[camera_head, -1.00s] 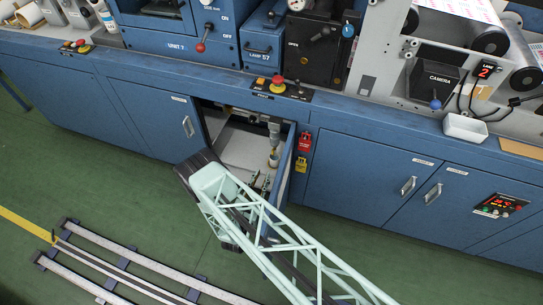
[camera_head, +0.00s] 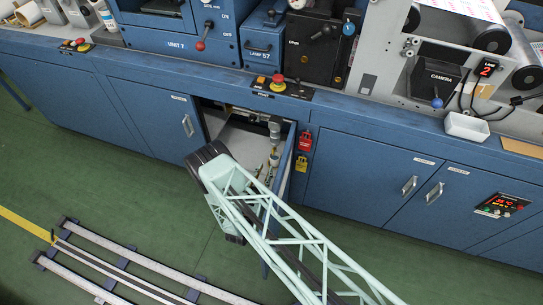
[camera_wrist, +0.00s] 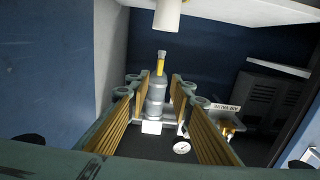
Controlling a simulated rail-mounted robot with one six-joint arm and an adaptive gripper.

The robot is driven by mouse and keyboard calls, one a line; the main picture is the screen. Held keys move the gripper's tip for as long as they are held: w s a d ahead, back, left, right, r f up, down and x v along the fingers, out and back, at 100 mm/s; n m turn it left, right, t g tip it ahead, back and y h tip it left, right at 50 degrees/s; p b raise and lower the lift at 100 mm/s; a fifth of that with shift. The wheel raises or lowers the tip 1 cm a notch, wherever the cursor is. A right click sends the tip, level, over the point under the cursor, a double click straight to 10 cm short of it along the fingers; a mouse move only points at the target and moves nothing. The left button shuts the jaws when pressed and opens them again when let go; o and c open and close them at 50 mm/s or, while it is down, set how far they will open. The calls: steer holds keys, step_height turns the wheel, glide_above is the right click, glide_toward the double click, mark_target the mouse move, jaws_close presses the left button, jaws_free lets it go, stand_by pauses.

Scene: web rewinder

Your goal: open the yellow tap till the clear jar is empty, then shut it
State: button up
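The clear jar (camera_wrist: 156,98) looks grey and hangs inside the open cabinet. It also shows in the head view (camera_head: 275,131). The yellow tap (camera_wrist: 160,65) is at the jar's end, beside a white cup (camera_wrist: 167,14). In the head view the tap (camera_head: 275,150) sits under the jar, just above the cup. The wrist picture looks upside down. My gripper (camera_wrist: 159,90) is open, with one finger on each side of the jar in the picture, and holds nothing. The tap lies beyond the fingertips. I cannot tell the liquid level or whether the tap is open.
A round gauge (camera_wrist: 181,147) and an AIR VALVE label (camera_wrist: 222,107) with a yellow part are near the right finger. The cabinet's open door (camera_head: 286,163) stands right of the opening. A red lock tag (camera_head: 305,141) hangs beside it. A blue wall fills the wrist view's left.

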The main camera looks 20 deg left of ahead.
mark_target(273, 152)
steer(key=shift+w+b, duration=1.1)
steer(key=shift+w, duration=4.05)
jaws_close()
